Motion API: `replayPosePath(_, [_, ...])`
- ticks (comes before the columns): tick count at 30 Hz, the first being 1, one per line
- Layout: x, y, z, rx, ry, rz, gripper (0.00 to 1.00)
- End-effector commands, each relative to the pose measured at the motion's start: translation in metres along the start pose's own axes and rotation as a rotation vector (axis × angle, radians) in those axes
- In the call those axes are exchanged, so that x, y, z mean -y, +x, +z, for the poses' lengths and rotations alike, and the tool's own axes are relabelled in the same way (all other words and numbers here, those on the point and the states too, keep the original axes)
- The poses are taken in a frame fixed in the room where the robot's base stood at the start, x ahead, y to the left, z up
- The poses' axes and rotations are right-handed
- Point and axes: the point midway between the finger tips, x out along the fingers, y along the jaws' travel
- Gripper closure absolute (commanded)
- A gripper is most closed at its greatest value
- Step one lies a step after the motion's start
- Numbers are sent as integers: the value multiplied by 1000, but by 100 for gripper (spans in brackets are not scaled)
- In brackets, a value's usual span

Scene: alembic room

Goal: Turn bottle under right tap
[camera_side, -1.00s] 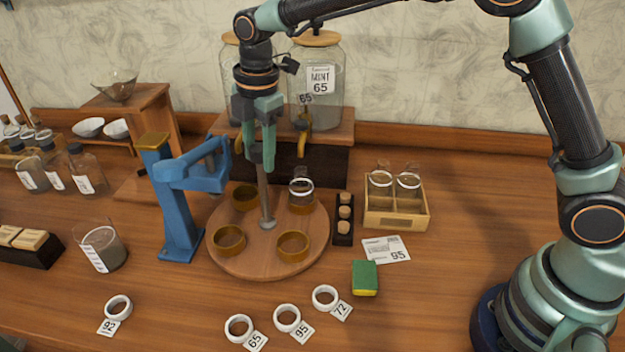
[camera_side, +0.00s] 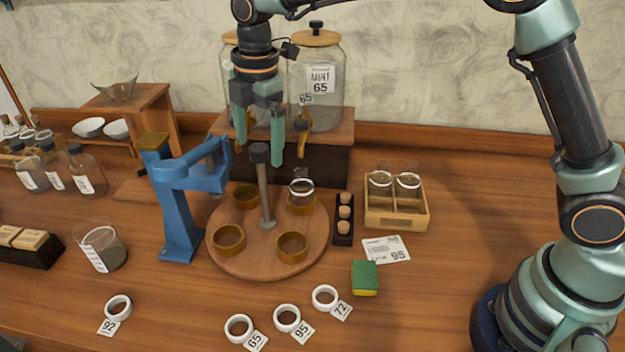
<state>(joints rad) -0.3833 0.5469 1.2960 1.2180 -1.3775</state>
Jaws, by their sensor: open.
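A round wooden turntable (camera_side: 265,259) stands at the centre with a grey post and dark knob (camera_side: 259,153) in its middle. It carries several brass ring holders. A small clear bottle with a white band (camera_side: 301,190) sits in the back right holder, in front of and below the right brass tap (camera_side: 301,140). The right tap belongs to the glass jar labelled MINT 65 (camera_side: 320,82). My gripper (camera_side: 261,150) is open, with its fingers pointing down on either side of and slightly above the knob, apart from it. The left tap is mostly hidden behind my gripper.
A blue press-like stand (camera_side: 176,205) is close left of the turntable. A black strip of corks (camera_side: 344,220) and a wooden crate with two bottles (camera_side: 397,215) are right of it. A sponge (camera_side: 364,278) and white tagged rings (camera_side: 287,318) lie in front.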

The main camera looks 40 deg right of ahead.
Motion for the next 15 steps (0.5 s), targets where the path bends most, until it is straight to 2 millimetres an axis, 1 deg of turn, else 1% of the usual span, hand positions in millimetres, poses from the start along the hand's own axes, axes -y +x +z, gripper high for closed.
replayPosePath(9, [-3, -29, 0, 0, 0, 2, 0])
replayPosePath(15, [-4, -43, -1, 0, 0, 2, 0])
